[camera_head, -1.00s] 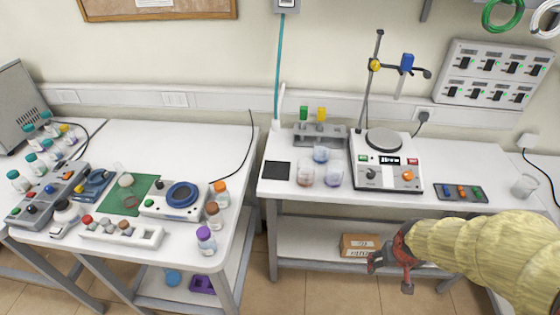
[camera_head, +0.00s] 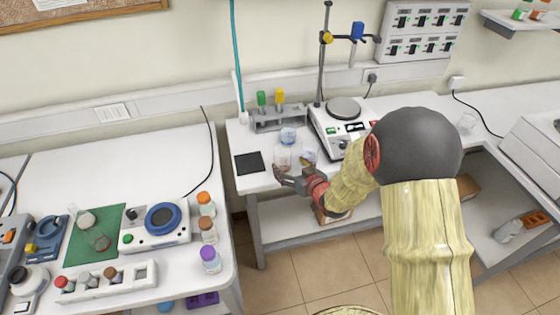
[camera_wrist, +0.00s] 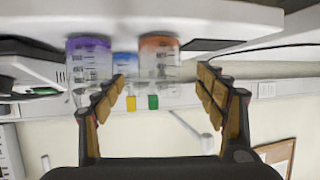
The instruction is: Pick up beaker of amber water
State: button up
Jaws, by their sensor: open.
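The beaker of amber water (camera_head: 281,158) stands at the front edge of the right-hand table. A beaker of blue liquid (camera_head: 288,135) is behind it and a purple one (camera_head: 308,149) to its right. My gripper (camera_head: 289,179) is in front of the amber beaker, partly covering it. The wrist view is upside down. There my open, empty gripper (camera_wrist: 163,85) points at the amber beaker (camera_wrist: 158,58), which appears between the fingers, just beyond the tips. The purple beaker (camera_wrist: 89,62) is outside the left finger; the blue beaker (camera_wrist: 125,66) is partly hidden behind it.
A hot plate stirrer (camera_head: 345,108) with a stand is right of the beakers. A rack (camera_head: 279,118) with green and yellow items stands behind them. A black pad (camera_head: 249,163) lies to the left. A second table (camera_head: 95,170) with instruments is further left, across a gap.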

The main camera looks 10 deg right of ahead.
jog(key=b+x, duration=0.1)
jog(key=x, duration=0.6)
jog(key=shift+w+r, duration=0.15)
jog(key=shift+c, duration=0.5)
jog(key=c, duration=1.4)
